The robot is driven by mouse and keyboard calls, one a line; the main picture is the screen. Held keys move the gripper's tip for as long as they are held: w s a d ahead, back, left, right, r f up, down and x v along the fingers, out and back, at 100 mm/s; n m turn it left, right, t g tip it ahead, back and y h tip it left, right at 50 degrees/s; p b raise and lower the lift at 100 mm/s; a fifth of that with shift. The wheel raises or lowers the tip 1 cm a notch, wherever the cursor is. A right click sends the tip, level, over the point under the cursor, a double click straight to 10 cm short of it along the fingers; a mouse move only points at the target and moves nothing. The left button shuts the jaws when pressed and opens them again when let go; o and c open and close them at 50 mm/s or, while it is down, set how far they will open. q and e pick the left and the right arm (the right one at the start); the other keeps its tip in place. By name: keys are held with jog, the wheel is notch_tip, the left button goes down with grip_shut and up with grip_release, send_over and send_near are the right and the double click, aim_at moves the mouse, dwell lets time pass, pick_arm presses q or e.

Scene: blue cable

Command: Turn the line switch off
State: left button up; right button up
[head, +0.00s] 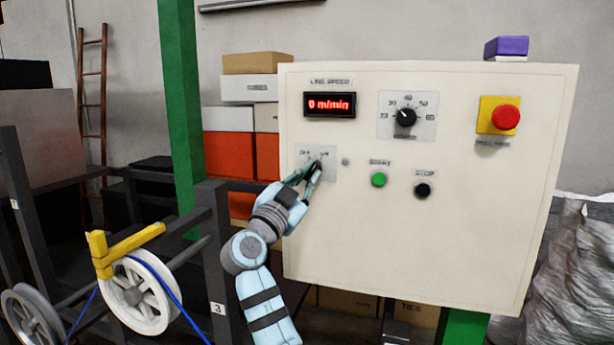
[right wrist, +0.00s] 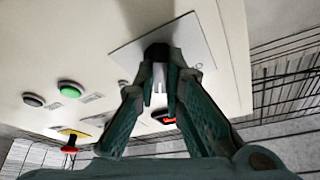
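The line switch (right wrist: 157,51) is a dark knob on a light plate (head: 328,176) at the left of the cream control panel (head: 440,235). My right gripper (head: 314,170) reaches up to this plate from below and hides most of the knob in the head view. In the right wrist view the two green fingers (right wrist: 161,78) stand on either side of the knob and look closed on it, with a white strip between them. The red display (head: 330,104) above reads 0 m/min. My left gripper is not in view.
The panel also has a speed dial (head: 406,118), a green start button (head: 379,179), a black stop button (head: 423,190) and a red emergency button (head: 505,117). A white reel (head: 140,295) with blue cable and a green post (head: 181,110) stand at left.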

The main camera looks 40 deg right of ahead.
jog(key=shift+f+n, duration=0.1)
jog(key=shift+n, duration=0.4)
grip_shut()
jog(key=shift+s+n+t+b, duration=0.1)
jog(key=shift+n+t+b, duration=0.55)
jog(key=shift+n, duration=0.55)
jog(key=shift+d+n+t+y, duration=0.1)
jog(key=shift+n+t+y, duration=0.3)
jog(key=shift+n+t, duration=0.65)
jog(key=shift+n+p, duration=0.3)
jog(key=shift+n, duration=0.55)
jog(key=n+t+y+p, duration=0.1)
jog(key=n, duration=0.1)
jog(key=n+t+y+p, duration=0.1)
jog(key=n, duration=0.2)
jog(key=shift+s+r+p, duration=0.15)
jog(key=shift+r+p, duration=0.05)
jog(key=shift+p, duration=0.2)
jog(key=n+y+p, duration=0.1)
jog(key=n, duration=0.1)
jog(key=n+t+y+p, duration=0.1)
jog(key=n+p, duration=0.1)
jog(key=n, duration=0.1)
jog(key=shift+s+d+t, duration=0.1)
jog(key=shift+t, duration=0.2)
jog(key=shift+f+n, duration=0.1)
jog(key=shift+n, duration=0.2)
